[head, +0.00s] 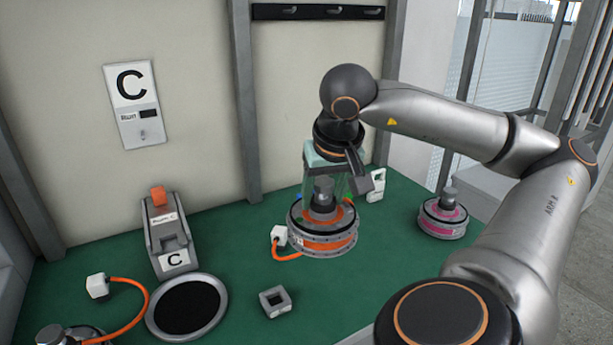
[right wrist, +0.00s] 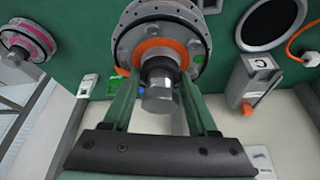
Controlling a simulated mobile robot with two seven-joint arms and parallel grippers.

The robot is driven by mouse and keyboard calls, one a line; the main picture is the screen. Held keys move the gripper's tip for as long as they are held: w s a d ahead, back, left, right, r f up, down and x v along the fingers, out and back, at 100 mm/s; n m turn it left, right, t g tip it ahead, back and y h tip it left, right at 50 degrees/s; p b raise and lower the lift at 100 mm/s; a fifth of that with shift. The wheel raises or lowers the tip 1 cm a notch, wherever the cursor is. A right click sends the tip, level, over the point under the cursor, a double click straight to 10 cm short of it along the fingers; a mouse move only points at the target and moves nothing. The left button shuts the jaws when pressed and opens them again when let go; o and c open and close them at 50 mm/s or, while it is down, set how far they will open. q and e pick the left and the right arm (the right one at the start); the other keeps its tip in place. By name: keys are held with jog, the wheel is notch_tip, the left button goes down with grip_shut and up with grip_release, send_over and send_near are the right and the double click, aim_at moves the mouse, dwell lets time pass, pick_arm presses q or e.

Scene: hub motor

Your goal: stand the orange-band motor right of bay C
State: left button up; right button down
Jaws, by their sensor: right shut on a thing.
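The orange-band motor (head: 322,240) is right of bay C, upright on or just above the green table; I cannot tell whether its base touches. An orange cable with a white connector (head: 280,235) comes off its left side. My right gripper (head: 335,180) is above it, with its green fingers shut on the motor's grey shaft. The right wrist view shows the fingers on both sides of the shaft (right wrist: 158,95). Bay C has a grey stand (head: 168,238) marked C with an orange top, and a round black pad (head: 187,306) with a grey rim. My left gripper is out of view.
A pink-band motor (head: 443,217) stands at the right. A small square grey block (head: 275,302) lies right of the pad. Another motor (head: 62,336) with an orange cable is at bottom left, partly cut off. A C sign (head: 134,104) hangs on the wall. Green table (head: 240,270) is bare around the block.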

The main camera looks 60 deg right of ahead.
jog(key=s+d+b, duration=0.4)
jog(key=d, duration=0.6)
jog(key=shift+d+r, duration=0.15)
jog(key=shift+d, duration=0.1)
jog(key=shift+s, duration=0.15)
